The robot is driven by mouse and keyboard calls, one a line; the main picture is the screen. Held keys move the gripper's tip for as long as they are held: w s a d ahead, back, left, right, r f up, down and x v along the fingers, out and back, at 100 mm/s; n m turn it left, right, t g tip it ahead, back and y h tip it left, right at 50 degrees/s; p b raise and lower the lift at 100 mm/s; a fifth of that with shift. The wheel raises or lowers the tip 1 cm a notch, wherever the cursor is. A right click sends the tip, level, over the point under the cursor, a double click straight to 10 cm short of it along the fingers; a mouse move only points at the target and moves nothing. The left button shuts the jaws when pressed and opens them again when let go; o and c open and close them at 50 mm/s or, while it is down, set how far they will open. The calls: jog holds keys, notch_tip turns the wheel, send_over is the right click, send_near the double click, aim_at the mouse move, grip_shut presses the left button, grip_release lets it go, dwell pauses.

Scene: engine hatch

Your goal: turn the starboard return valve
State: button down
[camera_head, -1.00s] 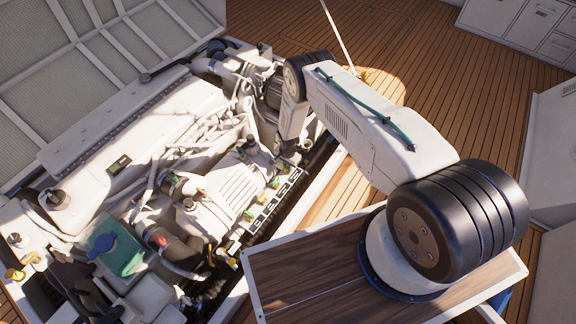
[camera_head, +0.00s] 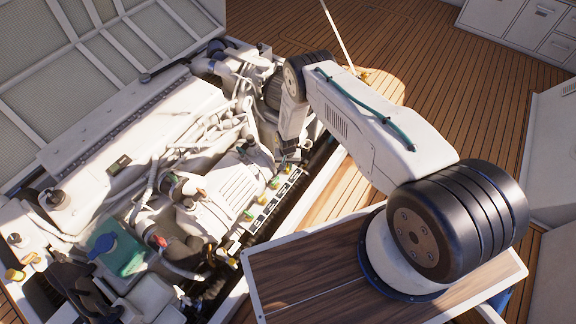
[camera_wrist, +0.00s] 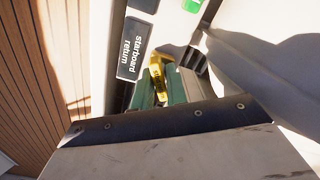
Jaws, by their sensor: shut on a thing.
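In the wrist view, a black label reading "starboard return" (camera_wrist: 134,45) sits on a white panel. Just beside the label is the yellow valve handle (camera_wrist: 156,72), the starboard return valve. My gripper (camera_wrist: 161,84) is shut on this handle, with its green-padded fingers on either side. The fingers hide the handle's lower part. In the head view, my gripper (camera_head: 287,149) is at the far end of the valve row, small and partly hidden in shadow.
Several other valves with green and yellow handles (camera_head: 262,198) run along the engine bay's near side. A green handle (camera_wrist: 191,4) shows at the wrist view's top edge. The white engine (camera_head: 228,187) and pipes crowd the left. Wooden deck (camera_head: 450,75) lies open beyond.

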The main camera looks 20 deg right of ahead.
jog(key=n, duration=0.5)
jog(key=shift+w+n, duration=0.15)
jog(key=shift+n, duration=0.15)
jog(key=n, duration=0.5)
jog(key=shift+n, duration=0.4)
jog(key=c, duration=1.7)
grip_release()
jog(key=shift+r, duration=3.95)
